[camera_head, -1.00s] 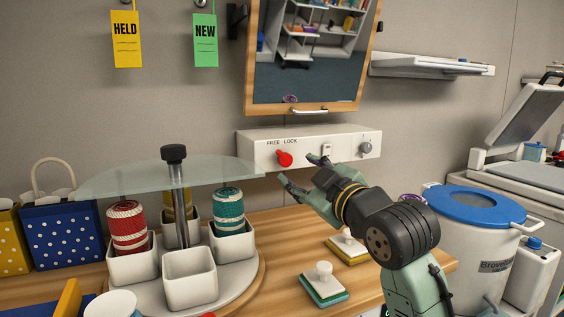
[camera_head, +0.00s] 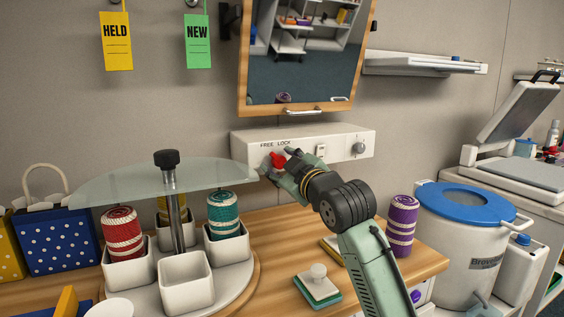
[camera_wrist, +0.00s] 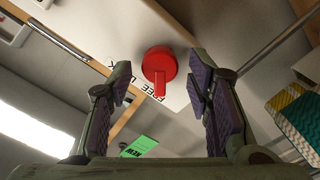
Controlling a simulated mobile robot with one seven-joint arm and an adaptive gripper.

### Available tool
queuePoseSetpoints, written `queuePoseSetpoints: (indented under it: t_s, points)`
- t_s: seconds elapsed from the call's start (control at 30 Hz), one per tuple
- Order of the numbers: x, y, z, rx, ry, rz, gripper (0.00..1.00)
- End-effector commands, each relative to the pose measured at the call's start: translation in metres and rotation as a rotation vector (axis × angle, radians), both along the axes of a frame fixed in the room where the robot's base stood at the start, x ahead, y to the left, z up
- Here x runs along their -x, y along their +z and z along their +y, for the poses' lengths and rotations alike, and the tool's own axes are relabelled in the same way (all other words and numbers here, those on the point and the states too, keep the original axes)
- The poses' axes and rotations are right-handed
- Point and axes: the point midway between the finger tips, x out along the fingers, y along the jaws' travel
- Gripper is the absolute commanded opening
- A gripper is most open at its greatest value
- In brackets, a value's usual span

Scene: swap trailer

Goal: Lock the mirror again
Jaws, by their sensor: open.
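The mirror (camera_head: 308,60) in a wooden frame hangs on the wall above a white control box (camera_head: 338,142). The box carries a red knob (camera_head: 278,160) under the labels FREE and LOCK. In the wrist view the red knob (camera_wrist: 159,66) lies ahead between my fingers, with its pointer bar toward the FREE lettering. My gripper (camera_head: 275,168) is open at the knob in the head view, its fingers partly covering it. In the wrist view my gripper (camera_wrist: 161,88) has one finger on each side of the knob, with gaps showing; I see no contact.
A round stand with white cups (camera_head: 186,283) and a glass shelf (camera_head: 150,182) is left of my arm. A purple spool (camera_head: 402,225) and a blue-lidded bin (camera_head: 468,200) are at right. A white switch and grey knob (camera_head: 358,149) share the box.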

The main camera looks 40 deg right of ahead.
Motion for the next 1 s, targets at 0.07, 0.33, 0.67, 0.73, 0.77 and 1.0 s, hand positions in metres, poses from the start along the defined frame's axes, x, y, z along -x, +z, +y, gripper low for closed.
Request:
queuePoseSetpoints:
  t_s: [0.07,0.33,0.67,0.73,0.77,1.0]
  points:
    - [0.0000,-0.0001,0.0001,0.000,0.000,0.000,0.46]
    - [0.0003,0.0002,0.0002,0.000,0.001,-0.001,0.34]
    - [0.0003,0.0002,0.0003,0.000,0.001,-0.001,0.12]
    - [0.0003,0.0002,0.0003,0.000,0.001,-0.001,0.07]
    - [0.0003,0.0002,0.0003,0.000,0.001,-0.001,0.05]
    - [0.0002,0.0003,0.0003,-0.007,0.001,-0.002,0.00]
